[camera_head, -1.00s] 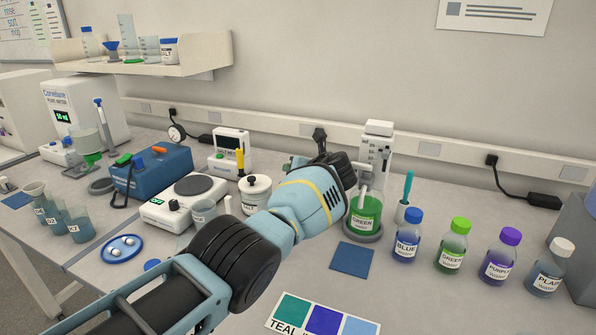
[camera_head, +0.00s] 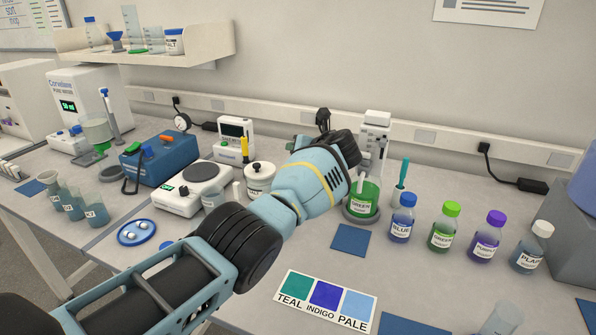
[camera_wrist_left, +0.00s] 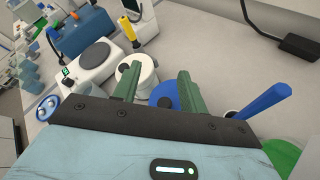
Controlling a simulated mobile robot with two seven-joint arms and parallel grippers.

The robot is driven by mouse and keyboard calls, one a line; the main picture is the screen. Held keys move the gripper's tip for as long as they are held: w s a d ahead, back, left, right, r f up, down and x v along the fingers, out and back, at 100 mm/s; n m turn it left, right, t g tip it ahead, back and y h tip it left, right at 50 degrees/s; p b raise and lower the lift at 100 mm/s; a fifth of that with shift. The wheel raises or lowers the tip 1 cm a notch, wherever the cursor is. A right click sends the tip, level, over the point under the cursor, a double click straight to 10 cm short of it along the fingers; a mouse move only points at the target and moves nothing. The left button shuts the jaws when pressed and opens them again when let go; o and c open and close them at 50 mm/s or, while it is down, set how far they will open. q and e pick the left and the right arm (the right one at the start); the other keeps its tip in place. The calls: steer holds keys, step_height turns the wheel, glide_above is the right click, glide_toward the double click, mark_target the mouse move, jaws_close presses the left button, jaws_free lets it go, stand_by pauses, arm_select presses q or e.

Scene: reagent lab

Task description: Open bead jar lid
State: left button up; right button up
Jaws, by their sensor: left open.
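In the head view my left arm crosses the middle of the bench and hides the fingers and that blue top. My right gripper is not in view.
A white jar with a black-knobbed lid (camera_head: 259,178) stands beside the hotplate (camera_head: 196,187). A beaker of green liquid (camera_head: 363,197) stands right of my arm. Blue (camera_head: 402,218), green (camera_head: 444,228), purple (camera_head: 486,237) and plain bottles (camera_head: 531,248) line the right. A colour card (camera_head: 325,299) lies in front.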

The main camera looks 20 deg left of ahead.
arm_select(q)
steer(key=shift+s+d+f, duration=0.15)
steer(key=shift+s+f, duration=0.15)
steer(key=shift+f, duration=0.05)
steer(key=shift+s+d+r, duration=0.1)
steer(key=shift+s, duration=0.55)
steer(key=s+d+r, duration=0.1)
steer(key=s+d, duration=0.2)
steer(key=s, duration=0.7)
steer(key=shift+d+p, duration=0.3)
steer(key=shift+p, duration=0.15)
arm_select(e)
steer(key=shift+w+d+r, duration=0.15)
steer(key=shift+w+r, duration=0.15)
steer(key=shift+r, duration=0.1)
arm_select(q)
steer(key=shift+s+r, duration=0.1)
